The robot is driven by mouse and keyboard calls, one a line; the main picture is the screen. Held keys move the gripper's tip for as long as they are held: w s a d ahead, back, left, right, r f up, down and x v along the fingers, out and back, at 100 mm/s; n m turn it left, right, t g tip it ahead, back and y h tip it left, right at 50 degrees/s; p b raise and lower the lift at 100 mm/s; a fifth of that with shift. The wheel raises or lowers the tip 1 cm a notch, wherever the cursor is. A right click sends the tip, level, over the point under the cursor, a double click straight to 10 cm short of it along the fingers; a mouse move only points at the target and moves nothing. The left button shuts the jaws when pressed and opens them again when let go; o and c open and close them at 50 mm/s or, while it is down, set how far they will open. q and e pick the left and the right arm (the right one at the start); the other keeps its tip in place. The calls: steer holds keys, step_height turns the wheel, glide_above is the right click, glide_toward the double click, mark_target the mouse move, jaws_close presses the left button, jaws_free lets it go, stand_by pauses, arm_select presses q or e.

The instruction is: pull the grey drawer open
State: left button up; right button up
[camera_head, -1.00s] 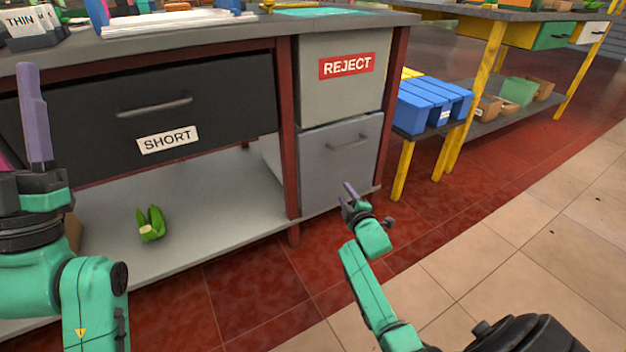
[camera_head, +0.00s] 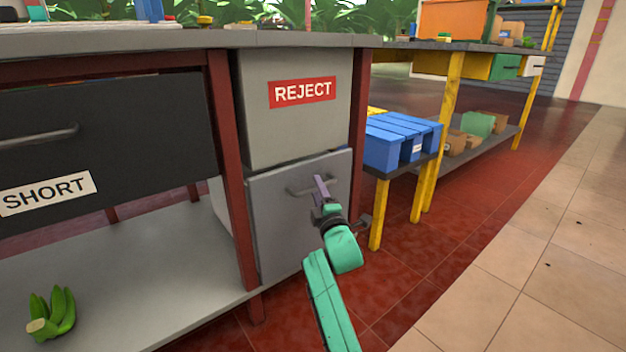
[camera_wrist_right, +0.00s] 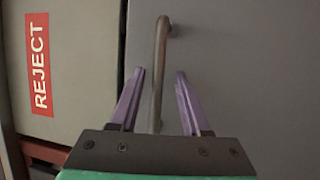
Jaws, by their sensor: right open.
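The grey drawer (camera_head: 290,225) is the lower front in the bench's right-hand unit, under a panel with a red REJECT label. It looks shut or nearly so. Its bar handle (camera_head: 300,189) is partly hidden by my right gripper (camera_head: 321,188). In the right wrist view the handle (camera_wrist_right: 160,60) runs upright in the picture, between the two purple fingers of the right gripper (camera_wrist_right: 158,78). The fingers are open, with a gap on each side of the bar. My left gripper is not in view.
The upper REJECT panel (camera_head: 295,125) sits directly above the drawer. A black SHORT drawer (camera_head: 110,140) is at left, with green bananas (camera_head: 52,312) on the shelf below. Blue bins (camera_head: 400,142) stand on a low yellow-legged stand at right. Floor in front is clear.

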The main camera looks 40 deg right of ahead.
steer(key=shift+w+d+r, duration=0.1)
steer(key=shift+w+d, duration=0.1)
steer(key=shift+w, duration=0.25)
steer(key=shift+s+a+r, duration=0.1)
jaws_close()
stand_by(1.0)
